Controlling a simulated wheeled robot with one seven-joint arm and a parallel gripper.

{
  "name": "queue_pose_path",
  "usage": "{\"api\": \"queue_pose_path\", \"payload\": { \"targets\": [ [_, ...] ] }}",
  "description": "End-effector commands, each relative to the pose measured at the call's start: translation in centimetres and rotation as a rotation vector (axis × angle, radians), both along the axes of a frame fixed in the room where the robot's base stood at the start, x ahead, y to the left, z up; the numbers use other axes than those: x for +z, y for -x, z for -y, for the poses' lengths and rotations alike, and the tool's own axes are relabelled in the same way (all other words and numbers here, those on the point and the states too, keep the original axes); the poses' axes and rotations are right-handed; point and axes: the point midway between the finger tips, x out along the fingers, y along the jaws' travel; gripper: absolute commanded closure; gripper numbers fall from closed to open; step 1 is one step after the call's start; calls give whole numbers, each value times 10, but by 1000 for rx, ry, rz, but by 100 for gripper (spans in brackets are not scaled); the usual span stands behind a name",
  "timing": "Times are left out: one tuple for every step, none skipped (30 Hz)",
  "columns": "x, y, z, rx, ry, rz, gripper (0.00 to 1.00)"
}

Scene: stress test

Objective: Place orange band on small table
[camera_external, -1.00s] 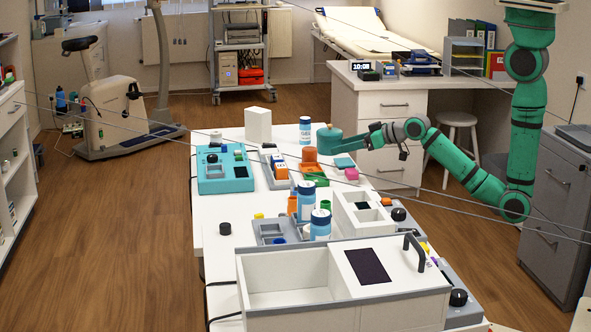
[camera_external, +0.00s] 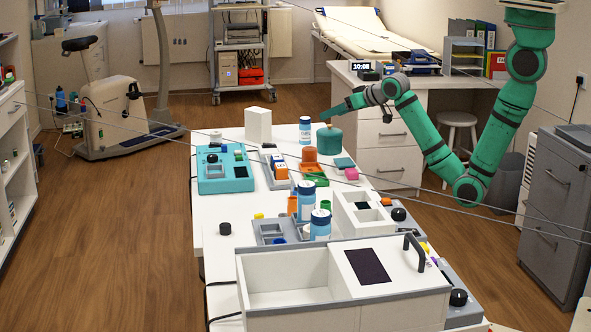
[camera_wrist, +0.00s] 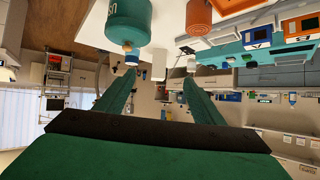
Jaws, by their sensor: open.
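An orange ribbed roll (camera_wrist: 198,20), which looks like the orange band, is near the top edge of the wrist view. It appears as a short orange cylinder (camera_external: 309,154) near the far end of the white table in the external view. A teal canister (camera_external: 329,140) stands right of it; it also shows in the wrist view (camera_wrist: 129,22). My gripper (camera_wrist: 159,78) is open and empty, with both fingers apart. I cannot tell which surface is the small table.
The white table (camera_external: 222,262) carries a teal box (camera_external: 225,172), blue-and-white bottles (camera_external: 305,130), coloured blocks and trays. A large white bin (camera_external: 285,268) fills its near end. A round stool (camera_external: 457,121) and drawer desk (camera_external: 390,105) stand beyond. Bare floor lies left of the table.

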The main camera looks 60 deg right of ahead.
Motion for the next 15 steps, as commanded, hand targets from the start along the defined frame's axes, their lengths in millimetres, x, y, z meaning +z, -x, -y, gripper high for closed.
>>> {"api": "queue_pose_path", "payload": {
  "targets": [
    [1, -11, 3, -36, -12, -15, 38],
    [0, -16, 8, -68, -23, -28, 38],
    [-1, -24, 12, -110, -38, -44, 38],
    [-1, -31, 16, -146, -52, -58, 38],
    [-2, -37, 19, -183, -66, -74, 38],
    [-2, -46, 24, -240, -89, -94, 38],
    [-2, -52, 26, -284, -108, -112, 38],
    [-3, -57, 28, -329, -127, -128, 38],
    [-3, -64, 30, -389, -154, -151, 38],
    [-3, -68, 31, -434, -175, -170, 38],
    [-3, -72, 30, -477, -195, -187, 38],
    [-3, -76, 29, -537, -222, -211, 38],
    [-3, -79, 27, -581, -242, -229, 38],
    [-3, -81, 24, -622, -262, -247, 38],
    [-3, -83, 18, -679, -289, -273, 38]
  ]
}}
